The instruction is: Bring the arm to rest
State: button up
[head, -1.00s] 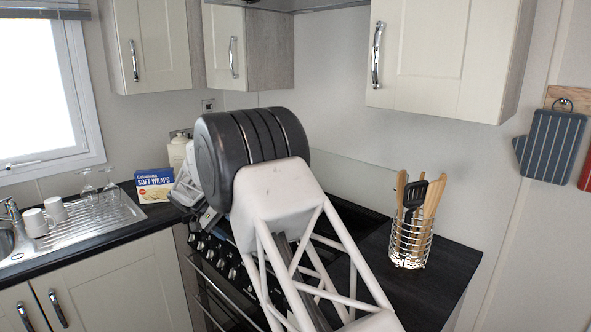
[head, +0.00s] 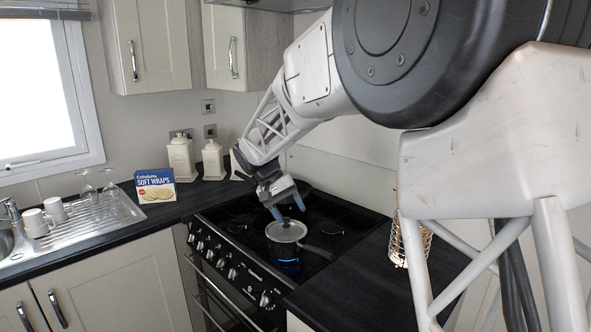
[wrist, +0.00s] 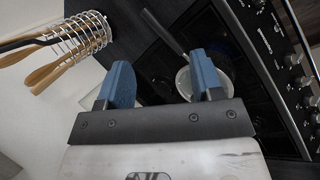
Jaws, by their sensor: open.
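My arm reaches in from the right in the head view and bends down over the hob. My gripper (head: 287,207) is open, with blue fingers apart, and nothing shows between them. In the wrist view my gripper (wrist: 159,62) shows both blue fingers spread, and the pan (wrist: 183,84) is partly hidden behind the right finger.
A Soft Wraps box (head: 155,185), canisters (head: 181,158) and mugs (head: 36,223) stand left.

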jog(key=s+d+r+y, duration=0.2)
jog(key=s+d+r, duration=0.2)
jog(key=s+d, duration=0.55)
jog(key=s+d+f+t+y, duration=0.1)
jog(key=s+d, duration=0.2)
jog(key=s, duration=0.7)
jog(key=s+d+f+t+y, duration=0.1)
jog(key=s+d, duration=0.3)
jog(key=s, duration=0.7)
jog(key=s+d+f+m+t+y, duration=0.1)
jog(key=s+d+f+t, duration=0.1)
jog(key=s, duration=0.9)
jog(key=shift+s+d+f+y, duration=0.15)
jog(key=shift+d+f+y, duration=0.25)
jog(key=shift+d, duration=0.5)
jog(key=shift+f, duration=0.1)
